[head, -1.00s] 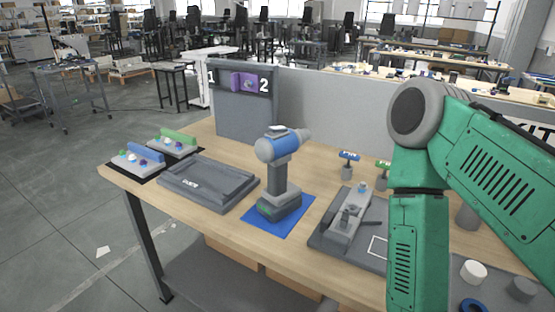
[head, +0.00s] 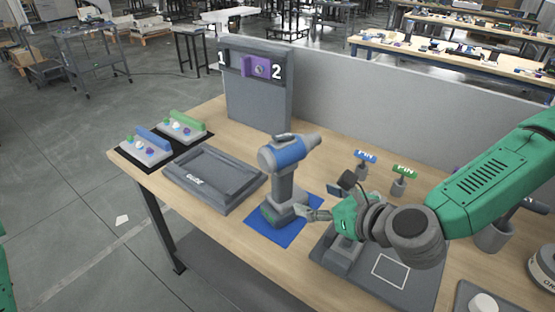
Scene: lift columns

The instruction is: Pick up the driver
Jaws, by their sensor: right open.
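The driver (head: 284,178), blue and grey, stands upright on a blue mat (head: 268,235) in the middle of the table. Its nose points right in the head view. My right gripper (head: 321,202) is open and comes in from the right, with its fingers beside the driver's lower part. I cannot tell if a finger touches it. The driver's base is partly hidden by the gripper's fingertip. My left gripper is out of view; only a green bit of my left arm shows at the left edge.
A grey tray (head: 211,207) lies left of the driver. Blue and green fixtures (head: 148,149) sit on a black mat at the far left. A grey board (head: 259,115) marked 1 and 2 stands behind. PIN holders (head: 405,170) and a grey plate (head: 427,290) lie to the right.

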